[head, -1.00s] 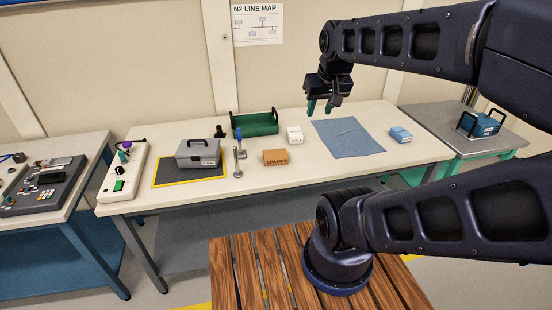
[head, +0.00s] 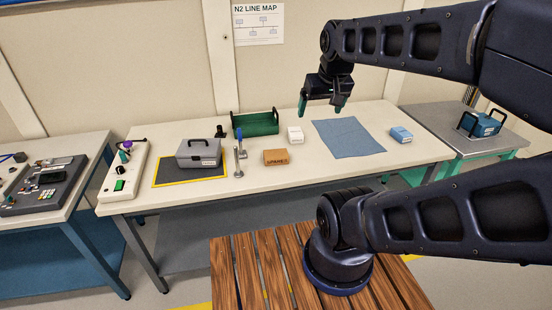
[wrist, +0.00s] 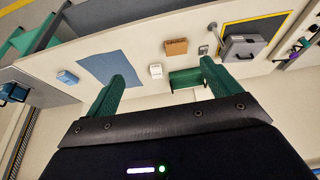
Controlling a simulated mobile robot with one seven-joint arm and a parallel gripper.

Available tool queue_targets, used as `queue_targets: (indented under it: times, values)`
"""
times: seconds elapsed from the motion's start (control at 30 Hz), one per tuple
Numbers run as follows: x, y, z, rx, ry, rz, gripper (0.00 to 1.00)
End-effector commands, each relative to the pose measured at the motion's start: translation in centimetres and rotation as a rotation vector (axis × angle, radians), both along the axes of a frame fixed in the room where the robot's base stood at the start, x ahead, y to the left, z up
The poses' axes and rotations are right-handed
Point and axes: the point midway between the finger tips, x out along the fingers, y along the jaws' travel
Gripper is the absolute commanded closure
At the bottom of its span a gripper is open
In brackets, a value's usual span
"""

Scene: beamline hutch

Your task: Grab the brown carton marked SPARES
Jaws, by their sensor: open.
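The brown carton marked SPARES (head: 276,157) lies on the white table, right of the grey case and in front of the small white box. It also shows in the wrist view (wrist: 176,47), near the top middle. My gripper (head: 321,110) is open and empty, with green fingertips. It hangs in the air above the back of the table, to the right of the carton and well apart from it. In the wrist view my fingers (wrist: 160,80) are spread wide, with nothing between them but the distant table.
A white box (head: 295,135), a green tray (head: 256,124) and a blue-handled clamp (head: 240,147) stand near the carton. A grey case (head: 198,153) sits on a yellow-edged mat. A blue cloth (head: 346,138) lies to the right, with a blue box (head: 400,135) beyond it.

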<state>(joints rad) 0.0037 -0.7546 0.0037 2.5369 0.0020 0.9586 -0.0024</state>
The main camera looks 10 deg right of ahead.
Motion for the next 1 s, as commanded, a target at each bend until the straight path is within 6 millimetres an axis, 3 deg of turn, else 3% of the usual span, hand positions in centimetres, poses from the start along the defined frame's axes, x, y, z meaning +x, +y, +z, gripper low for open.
queue_targets:
  times: [0.23,0.37,0.67,1.0]
  values:
    - [0.3,0.0,0.0,-0.005,0.005,0.008,0.11]
    - [1.5,0.0,-0.1,-0.034,0.028,0.044,0.11]
    - [7.2,0.1,-1.3,-0.162,0.128,0.226,0.11]
    - [13.9,0.9,-4.3,-0.292,0.244,0.456,0.11]
